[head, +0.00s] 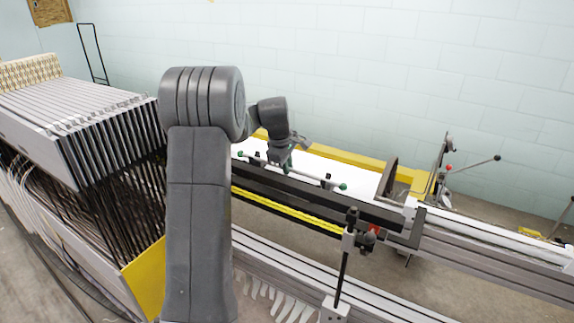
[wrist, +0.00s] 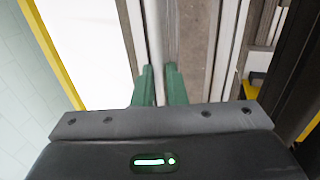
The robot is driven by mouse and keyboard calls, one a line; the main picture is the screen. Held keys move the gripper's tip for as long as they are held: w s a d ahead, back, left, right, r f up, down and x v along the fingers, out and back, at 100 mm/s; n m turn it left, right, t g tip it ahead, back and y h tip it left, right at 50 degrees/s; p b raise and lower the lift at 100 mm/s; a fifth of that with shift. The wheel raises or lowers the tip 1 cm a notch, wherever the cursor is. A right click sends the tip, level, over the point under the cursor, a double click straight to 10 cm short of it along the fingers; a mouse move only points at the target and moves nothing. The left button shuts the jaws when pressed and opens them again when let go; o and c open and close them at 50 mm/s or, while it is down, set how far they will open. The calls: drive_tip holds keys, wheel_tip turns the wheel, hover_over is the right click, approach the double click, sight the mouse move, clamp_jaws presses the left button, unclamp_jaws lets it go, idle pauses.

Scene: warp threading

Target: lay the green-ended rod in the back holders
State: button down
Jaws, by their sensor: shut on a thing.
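The green-ended rod (head: 306,175) is a thin bar with a green ball at each end. It lies lengthwise along the loom's beam in the head view. My gripper (head: 284,166) is around the rod's middle and shut on it. Two small dark holders, one near the rod's left end (head: 257,157) and one near its right end (head: 327,180), stand at the rod. I cannot tell whether the rod rests in them or just above.
A dark beam (head: 310,195) and a yellow bar (head: 290,213) run in front of the rod. White cloth (head: 310,162) lies behind it, with a yellow frame (head: 350,158) before the wall. A stack of heddle frames (head: 80,115) stands at left. An upright clamp post (head: 345,250) stands at front right.

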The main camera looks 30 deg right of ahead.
drive_tip(key=shift+f, duration=0.15)
drive_tip(key=c, duration=1.4)
unclamp_jaws()
drive_tip(key=b+v, duration=0.1)
drive_tip(key=v, duration=1.2)
drive_tip(key=shift+a+r, duration=0.1)
drive_tip(key=shift+r, duration=0.3)
drive_tip(key=shift+f, duration=0.1)
drive_tip(key=p+x, duration=0.1)
drive_tip(key=x, duration=1.2)
drive_tip(key=shift+f, duration=0.35)
drive_tip(key=shift+r, duration=0.25)
